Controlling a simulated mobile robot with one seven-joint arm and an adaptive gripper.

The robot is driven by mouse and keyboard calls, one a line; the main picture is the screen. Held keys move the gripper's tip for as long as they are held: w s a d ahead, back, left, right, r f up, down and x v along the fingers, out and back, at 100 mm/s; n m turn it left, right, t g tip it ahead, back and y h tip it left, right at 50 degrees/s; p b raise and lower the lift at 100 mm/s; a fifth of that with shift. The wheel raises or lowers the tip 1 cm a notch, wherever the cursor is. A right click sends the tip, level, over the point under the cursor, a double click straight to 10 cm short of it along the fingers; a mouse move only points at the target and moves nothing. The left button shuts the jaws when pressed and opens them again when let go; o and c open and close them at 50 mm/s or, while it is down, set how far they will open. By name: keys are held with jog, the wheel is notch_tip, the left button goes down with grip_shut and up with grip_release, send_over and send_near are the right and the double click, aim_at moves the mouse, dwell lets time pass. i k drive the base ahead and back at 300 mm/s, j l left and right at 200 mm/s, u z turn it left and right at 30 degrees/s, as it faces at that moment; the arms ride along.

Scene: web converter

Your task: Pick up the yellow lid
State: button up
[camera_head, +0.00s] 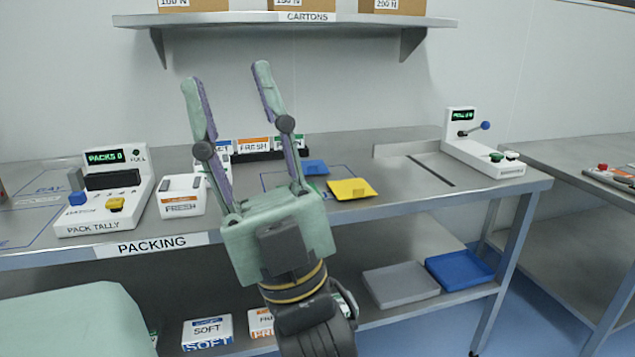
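The yellow lid (352,188) is a flat, thin piece lying on the grey packing table, near its front edge and just right of my arm. A blue lid (314,167) lies behind it, to the left. My gripper (225,86) is raised in front of the table, fingers pointing up and wide apart. It is open, with nothing between the fingers. The yellow lid is below and to the right of the fingertips, apart from them. My gripper hides part of the table and of the packs behind it.
A pack tally machine (103,195) and a white FRESH pack (181,196) stand left. A lever machine (478,145) stands right. A carton shelf (290,19) hangs above. The lower shelf holds a grey tray (400,284) and a blue tray (461,270). The table right of the yellow lid is clear.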

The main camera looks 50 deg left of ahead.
aim_at(352, 186)
jog(key=i+l+u, duration=0.2)
jog(key=u, duration=0.15)
jog(key=i+l+u, duration=0.2)
jog(key=u, duration=0.2)
jog(key=i+l+u, duration=0.15)
jog(key=l+u, duration=0.2)
jog(key=i+l+u, duration=0.55)
jog(key=i+l, duration=0.15)
jog(key=l, duration=0.15)
